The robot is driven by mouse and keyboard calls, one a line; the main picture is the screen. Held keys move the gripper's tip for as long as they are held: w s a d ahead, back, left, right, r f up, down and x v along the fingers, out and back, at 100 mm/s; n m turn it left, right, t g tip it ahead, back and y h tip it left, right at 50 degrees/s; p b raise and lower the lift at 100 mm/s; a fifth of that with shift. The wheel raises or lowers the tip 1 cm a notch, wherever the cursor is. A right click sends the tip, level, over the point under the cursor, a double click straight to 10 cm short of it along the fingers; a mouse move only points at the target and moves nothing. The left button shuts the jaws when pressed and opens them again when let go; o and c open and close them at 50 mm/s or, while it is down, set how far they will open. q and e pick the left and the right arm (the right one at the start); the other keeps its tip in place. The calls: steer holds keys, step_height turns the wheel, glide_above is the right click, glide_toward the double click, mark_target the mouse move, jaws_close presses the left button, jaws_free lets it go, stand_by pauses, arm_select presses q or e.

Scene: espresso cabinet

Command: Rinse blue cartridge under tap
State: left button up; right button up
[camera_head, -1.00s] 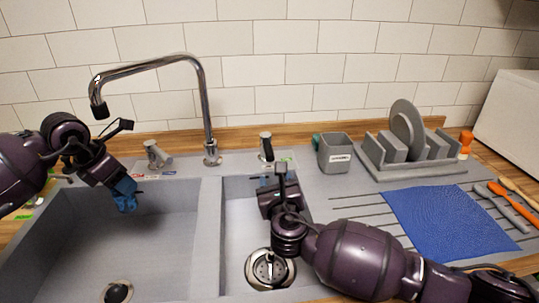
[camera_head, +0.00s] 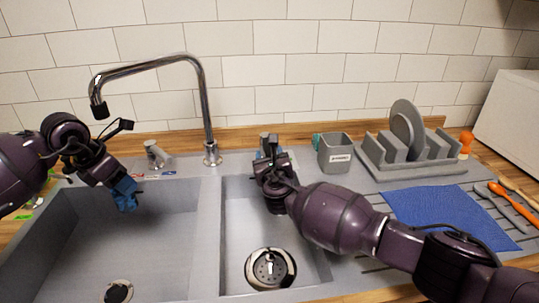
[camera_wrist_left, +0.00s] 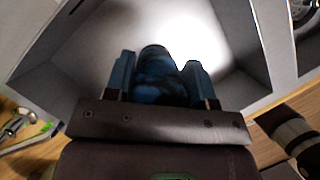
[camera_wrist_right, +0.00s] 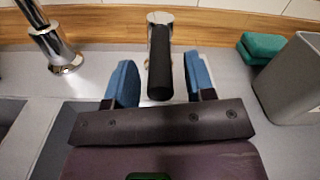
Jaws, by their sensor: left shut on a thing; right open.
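My left gripper (camera_head: 124,190) is shut on the blue cartridge (camera_wrist_left: 162,76) over the back of the left basin, below and a little right of the tap's spout tip. In the left wrist view the cartridge is dark blue and sits between the blue fingers. The chrome tap (camera_head: 205,110) arches up behind the sinks, its spout pointing down at the left. My right gripper (camera_head: 270,160) is open behind the right basin. In the right wrist view a chrome lever with a black handle (camera_wrist_right: 160,70) stands between its open fingers; contact cannot be told. No water shows.
A second grey lever (camera_head: 155,155) stands left of the tap. A grey holder (camera_head: 335,153), dish rack (camera_head: 415,165) and blue mat (camera_head: 450,218) lie to the right. A divider (camera_head: 206,240) separates the left basin (camera_head: 160,240) from the right basin (camera_head: 235,225).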

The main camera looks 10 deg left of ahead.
steer(key=shift+w+a, duration=0.1)
steer(key=shift+w, duration=0.25)
jaws_close()
